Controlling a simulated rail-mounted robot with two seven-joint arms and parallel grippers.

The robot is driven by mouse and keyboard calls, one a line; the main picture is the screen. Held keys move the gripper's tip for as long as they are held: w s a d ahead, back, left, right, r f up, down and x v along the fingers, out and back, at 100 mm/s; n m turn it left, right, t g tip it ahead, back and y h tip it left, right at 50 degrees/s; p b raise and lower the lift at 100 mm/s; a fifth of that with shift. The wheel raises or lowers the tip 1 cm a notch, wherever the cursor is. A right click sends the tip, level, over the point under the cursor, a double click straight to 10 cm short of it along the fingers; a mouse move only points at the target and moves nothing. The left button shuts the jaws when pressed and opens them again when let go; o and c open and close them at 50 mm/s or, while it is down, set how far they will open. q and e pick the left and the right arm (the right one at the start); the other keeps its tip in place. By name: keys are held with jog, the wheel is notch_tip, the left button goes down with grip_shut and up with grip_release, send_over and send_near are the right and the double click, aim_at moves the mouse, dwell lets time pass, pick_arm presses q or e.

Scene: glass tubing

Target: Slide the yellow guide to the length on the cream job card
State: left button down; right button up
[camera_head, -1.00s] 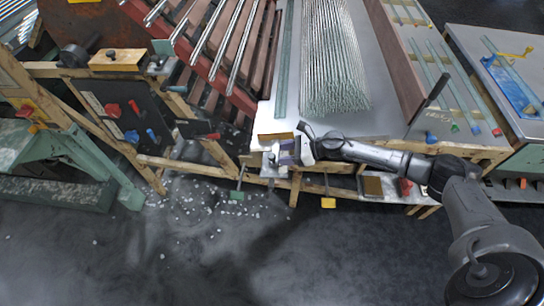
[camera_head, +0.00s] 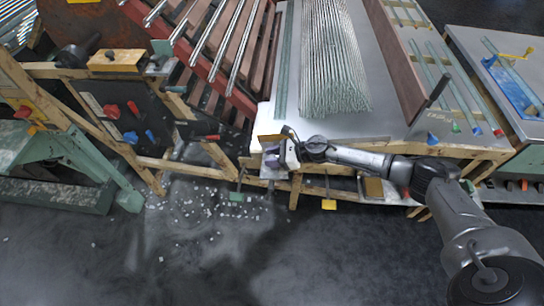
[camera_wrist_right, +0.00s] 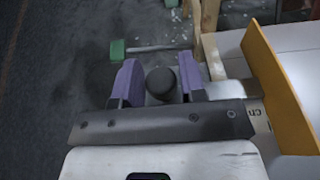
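The yellow guide (camera_wrist_right: 280,88) is an upright plate at the right of the right wrist view. In the head view a yellow-brown plate (camera_head: 271,138), apparently the same guide, stands at the bench's front left corner. My right gripper (camera_wrist_right: 158,72) has purple fingers on either side of a dark round knob (camera_wrist_right: 161,83), with narrow gaps visible, so it looks open. In the head view my right gripper (camera_head: 271,158) is just below the plate. A pale strip with printed "cm" (camera_wrist_right: 258,118) is partly hidden beside the guide. I cannot identify the cream job card. My left gripper is out of view.
The grey bench (camera_head: 385,105) holds a bundle of glass tubes (camera_head: 332,70). A red rack with metal rollers (camera_head: 225,85) stands to its left. White fragments (camera_head: 205,207) litter the floor.

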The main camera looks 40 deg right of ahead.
grip_shut()
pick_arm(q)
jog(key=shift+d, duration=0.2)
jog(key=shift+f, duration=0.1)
